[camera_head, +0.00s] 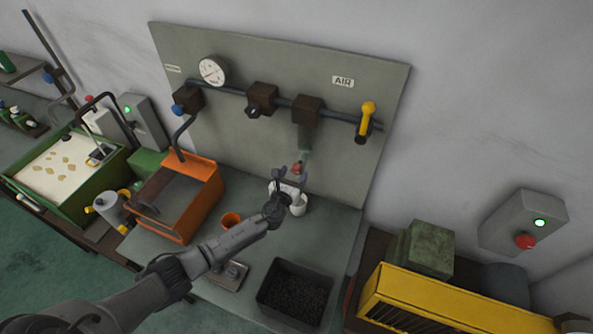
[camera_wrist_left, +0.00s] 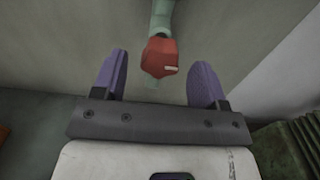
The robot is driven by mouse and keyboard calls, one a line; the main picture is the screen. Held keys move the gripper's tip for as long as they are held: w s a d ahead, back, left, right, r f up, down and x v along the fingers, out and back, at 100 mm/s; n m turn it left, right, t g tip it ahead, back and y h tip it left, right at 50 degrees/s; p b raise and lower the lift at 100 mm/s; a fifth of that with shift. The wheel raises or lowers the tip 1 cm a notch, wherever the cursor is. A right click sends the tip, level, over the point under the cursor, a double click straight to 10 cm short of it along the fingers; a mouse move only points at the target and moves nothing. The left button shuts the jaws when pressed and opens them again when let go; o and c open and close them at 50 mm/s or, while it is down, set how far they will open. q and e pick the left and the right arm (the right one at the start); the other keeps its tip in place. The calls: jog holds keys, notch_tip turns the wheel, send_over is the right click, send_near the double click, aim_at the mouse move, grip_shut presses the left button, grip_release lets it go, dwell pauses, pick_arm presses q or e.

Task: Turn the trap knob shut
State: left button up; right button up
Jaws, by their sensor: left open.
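The trap knob is a red, faceted knob (camera_head: 297,168) at the bottom of a greenish bowl (camera_head: 304,140) that hangs under a brown block on the grey air panel. In the left wrist view the red knob (camera_wrist_left: 160,57) sits between and just beyond the purple fingertips, with a small pale mark on its side. My left gripper (camera_head: 288,180) is open just below the knob, and it also shows in the left wrist view (camera_wrist_left: 160,80). The fingers appear apart from the knob on both sides. My right gripper does not show.
The panel (camera_head: 230,120) carries a gauge (camera_head: 213,70), brown blocks on a pipe and a yellow lever (camera_head: 367,112). An orange machine (camera_head: 190,190) and orange cup (camera_head: 231,220) stand left. A black bin (camera_head: 295,290) sits in front, a yellow unit (camera_head: 450,305) right.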

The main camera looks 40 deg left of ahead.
pick_arm(q)
jog(key=shift+x, duration=1.3)
jog(key=c, duration=0.9)
